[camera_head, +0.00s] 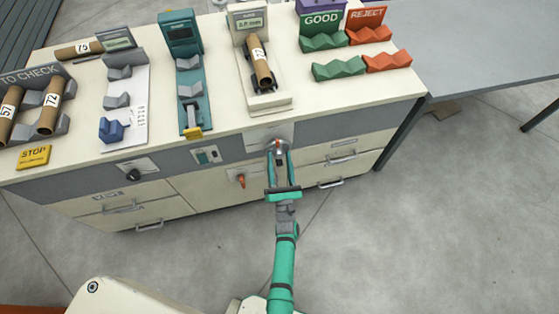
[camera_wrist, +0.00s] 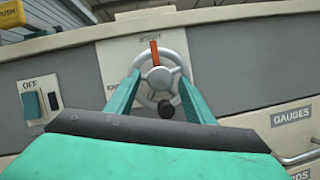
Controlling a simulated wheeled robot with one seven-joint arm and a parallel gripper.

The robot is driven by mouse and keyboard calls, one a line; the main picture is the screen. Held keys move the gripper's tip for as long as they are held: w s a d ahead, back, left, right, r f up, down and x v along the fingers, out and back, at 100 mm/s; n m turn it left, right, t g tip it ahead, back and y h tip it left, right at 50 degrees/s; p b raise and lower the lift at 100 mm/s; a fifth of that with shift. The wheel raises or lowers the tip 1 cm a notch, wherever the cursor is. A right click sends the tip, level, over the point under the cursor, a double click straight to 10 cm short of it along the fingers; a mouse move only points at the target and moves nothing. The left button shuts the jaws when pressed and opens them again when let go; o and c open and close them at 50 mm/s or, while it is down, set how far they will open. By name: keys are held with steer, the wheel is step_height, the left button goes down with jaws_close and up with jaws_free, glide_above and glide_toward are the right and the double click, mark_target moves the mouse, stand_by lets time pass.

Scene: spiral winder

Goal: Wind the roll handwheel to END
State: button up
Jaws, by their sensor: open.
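The roll handwheel (camera_wrist: 181,64) is a silver spoked wheel on a pale plate (camera_wrist: 116,62) on the front of the bench. It has an orange pointer mark (camera_wrist: 154,53) pointing up towards partly blurred lettering, and a dark knob (camera_wrist: 166,109) at its bottom. My gripper (camera_wrist: 160,80) is open, with one green finger at each side of the wheel; I cannot tell if they touch it. In the head view my gripper (camera_head: 278,153) reaches the bench front and largely hides the wheel. I cannot read END clearly on the plate.
A drawer marked GAUGES (camera_wrist: 291,116) is to the right. A cardboard roll (camera_head: 261,66) lies in a cradle on the bench top above the wheel. The floor in front is clear.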

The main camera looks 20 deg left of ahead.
steer(key=shift+c, duration=0.2)
steer(key=c, duration=1)
